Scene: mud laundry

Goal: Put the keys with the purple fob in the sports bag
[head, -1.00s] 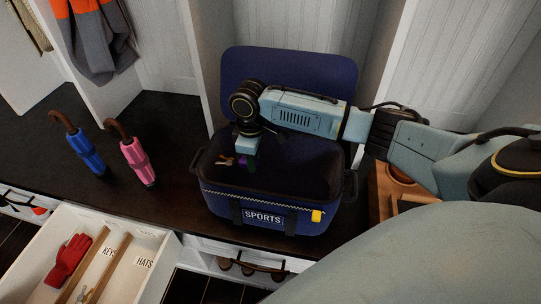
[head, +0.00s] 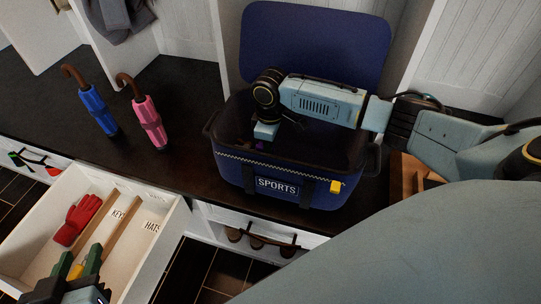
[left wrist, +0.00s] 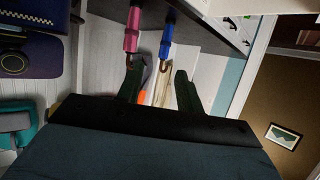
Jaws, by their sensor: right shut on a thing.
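The open blue sports bag (head: 228,170), labelled SPORTS, stands on the dark bench with its lid (head: 315,45) raised. My right gripper (head: 264,140) points down inside the bag opening, shut on the keys with the purple fob (head: 260,146). Only a small purple part shows beneath it; the keys themselves are hard to make out in the dark interior. My left gripper (head: 77,262) is over the open drawer, its dark green fingers apart. In the left wrist view its fingers (left wrist: 160,85) are also spread, with nothing seen held.
The white drawer (head: 165,225) has KEYS and HATS labels and holds a red glove (head: 77,219). Something yellow (head: 76,271) shows between my left fingers; I cannot tell what.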

